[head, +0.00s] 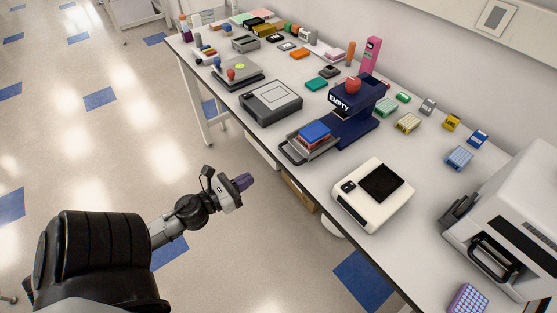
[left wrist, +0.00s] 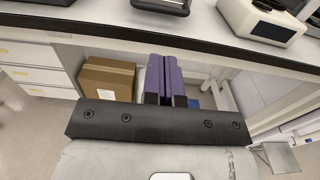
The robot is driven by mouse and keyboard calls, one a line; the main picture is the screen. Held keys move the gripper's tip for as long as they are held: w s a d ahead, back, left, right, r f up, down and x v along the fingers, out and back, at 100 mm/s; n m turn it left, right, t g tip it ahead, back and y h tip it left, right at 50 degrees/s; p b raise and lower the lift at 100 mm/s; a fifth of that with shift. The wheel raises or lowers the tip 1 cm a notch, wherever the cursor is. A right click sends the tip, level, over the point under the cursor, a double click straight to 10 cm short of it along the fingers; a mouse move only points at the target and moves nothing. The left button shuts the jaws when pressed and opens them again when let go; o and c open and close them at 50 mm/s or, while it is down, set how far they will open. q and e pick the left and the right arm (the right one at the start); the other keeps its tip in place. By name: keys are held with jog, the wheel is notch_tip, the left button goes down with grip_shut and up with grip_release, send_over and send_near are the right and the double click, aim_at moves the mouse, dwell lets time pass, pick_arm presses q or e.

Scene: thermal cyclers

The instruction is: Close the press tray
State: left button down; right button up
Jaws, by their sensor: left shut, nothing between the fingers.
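The press (head: 362,125) is a dark blue machine with an "EMPTY" label and a red knob on top. Its tray (head: 322,152) is slid out toward the bench's front edge, with a dark loop handle (head: 291,152) at its front. A blue block (head: 314,131) sits on a red piece in the tray. My left gripper (head: 246,181) has purple fingers, shut and empty, over the floor in front of the bench, apart from the handle. In the left wrist view the fingers (left wrist: 164,78) lie together below the bench edge. A dark part (left wrist: 161,5) at the top looks like the tray handle.
A white device (head: 373,194) stands right of the tray and a grey one (head: 270,102) left of it. A large white machine (head: 510,225) is at far right. Under the bench is a cardboard box (left wrist: 107,78). Floor before the bench is clear.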

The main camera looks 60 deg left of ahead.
aim_at(279, 161)
pick_arm(q)
jog(key=w, duration=0.3)
jog(key=w+a, duration=0.1)
jog(key=w, duration=0.7)
jog(key=shift+w+a, duration=0.25)
jog(key=shift+a, duration=0.15)
